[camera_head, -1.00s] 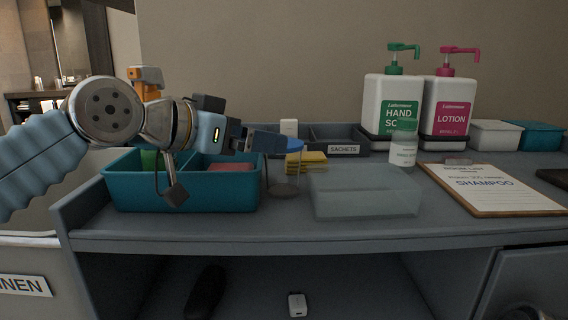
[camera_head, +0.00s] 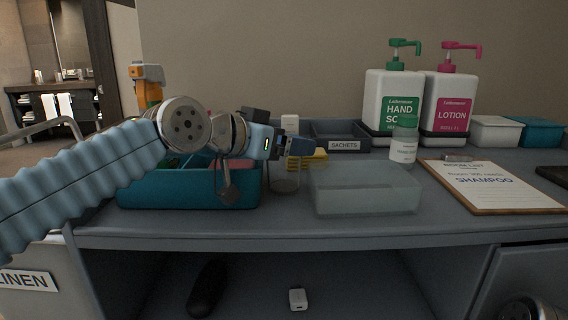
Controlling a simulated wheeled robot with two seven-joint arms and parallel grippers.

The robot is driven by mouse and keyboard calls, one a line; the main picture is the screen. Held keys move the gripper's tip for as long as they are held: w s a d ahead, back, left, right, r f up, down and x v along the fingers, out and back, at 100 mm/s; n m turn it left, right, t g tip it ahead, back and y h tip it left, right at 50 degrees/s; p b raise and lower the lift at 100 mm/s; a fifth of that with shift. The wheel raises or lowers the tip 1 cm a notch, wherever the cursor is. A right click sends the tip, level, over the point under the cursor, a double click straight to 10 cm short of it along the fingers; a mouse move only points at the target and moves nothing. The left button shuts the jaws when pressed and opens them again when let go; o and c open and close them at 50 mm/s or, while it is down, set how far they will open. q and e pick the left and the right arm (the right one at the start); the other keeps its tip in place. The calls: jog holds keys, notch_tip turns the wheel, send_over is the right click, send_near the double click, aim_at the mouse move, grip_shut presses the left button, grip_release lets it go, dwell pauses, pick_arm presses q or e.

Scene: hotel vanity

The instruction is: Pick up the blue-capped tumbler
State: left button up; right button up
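The clear tumbler (camera_head: 285,184) stands upright on the counter, just right of the teal divided bin. Its lower part shows in the head view, while its blue cap is hidden behind my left gripper. My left gripper (camera_head: 298,147) reaches in from the left at the height of the tumbler's top. Its fingers overlap the tumbler's upper part in the picture. I cannot tell whether they are around the tumbler, touching it, open or shut. My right gripper is not in view.
The teal bin (camera_head: 190,197) is under my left arm. A sachets tray (camera_head: 345,146), green-capped bottle (camera_head: 403,150), pump bottles and clipboard (camera_head: 492,201) lie farther back and right.

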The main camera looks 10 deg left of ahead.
pick_arm(q)
jog(key=shift+r, duration=0.1)
jog(key=c, duration=0.9)
